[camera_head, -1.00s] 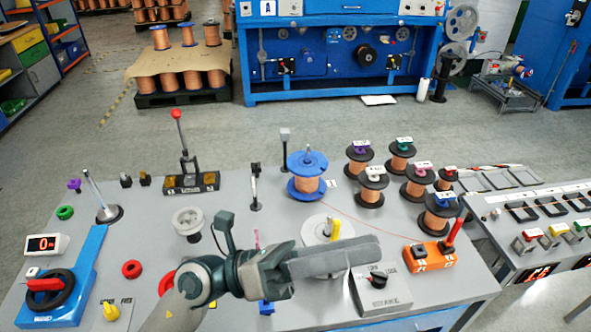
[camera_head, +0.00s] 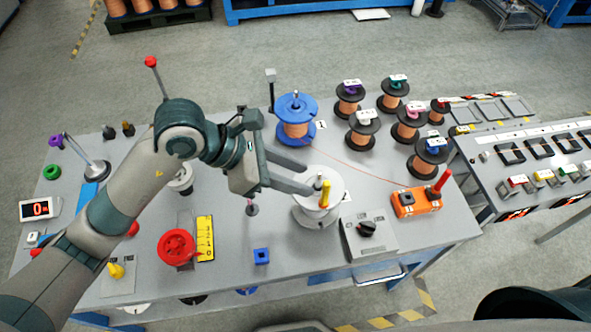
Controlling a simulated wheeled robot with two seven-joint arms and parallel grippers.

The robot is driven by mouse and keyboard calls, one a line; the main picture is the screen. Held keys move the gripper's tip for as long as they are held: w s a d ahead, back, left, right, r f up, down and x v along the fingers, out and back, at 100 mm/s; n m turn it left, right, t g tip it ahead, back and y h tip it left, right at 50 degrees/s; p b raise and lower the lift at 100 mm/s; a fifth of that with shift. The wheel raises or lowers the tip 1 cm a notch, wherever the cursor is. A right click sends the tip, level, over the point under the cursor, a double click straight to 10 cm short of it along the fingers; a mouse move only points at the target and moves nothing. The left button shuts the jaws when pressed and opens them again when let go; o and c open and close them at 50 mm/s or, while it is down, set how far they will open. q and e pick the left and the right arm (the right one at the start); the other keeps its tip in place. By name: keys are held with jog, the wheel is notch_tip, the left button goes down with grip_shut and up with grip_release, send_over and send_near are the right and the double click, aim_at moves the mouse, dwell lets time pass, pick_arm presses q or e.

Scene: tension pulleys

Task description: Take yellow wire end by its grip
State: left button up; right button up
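A yellow upright grip (camera_head: 325,194) stands on the white round reel (camera_head: 306,208) in the middle of the bench. I cannot make out a wire on it. My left gripper (camera_head: 308,179) is open, with its two fingers apart and nothing between them. Its fingertips point right, over the left part of the white reel, just left of the yellow grip. They look apart from the grip, but their height above the reel is hard to tell. My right gripper is not in view.
A blue spool of copper wire (camera_head: 295,131) stands behind the fingers. A thin wire runs from it to the orange block with a red handle (camera_head: 416,205). A grey knob box (camera_head: 369,242) stands in front of the reel. Several black spools stand back right.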

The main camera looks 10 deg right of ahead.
aim_at(323, 187)
pick_arm(q)
jog(key=shift+f, duration=0.1)
jog(key=shift+b+x, duration=0.9)
jog(key=shift+x, duration=1.75)
jog(key=shift+d+f, duration=0.1)
jog(key=shift+b+x, duration=0.8)
jog(key=shift+d+f+b, duration=0.2)
jog(key=shift+d+b, duration=0.05)
jog(key=shift+b, duration=0.05)
jog(key=shift+d+f+b, duration=0.25)
jog(key=shift+b, duration=0.05)
jog(key=shift+d+f, duration=0.1)
jog(key=shift+d, duration=0.05)
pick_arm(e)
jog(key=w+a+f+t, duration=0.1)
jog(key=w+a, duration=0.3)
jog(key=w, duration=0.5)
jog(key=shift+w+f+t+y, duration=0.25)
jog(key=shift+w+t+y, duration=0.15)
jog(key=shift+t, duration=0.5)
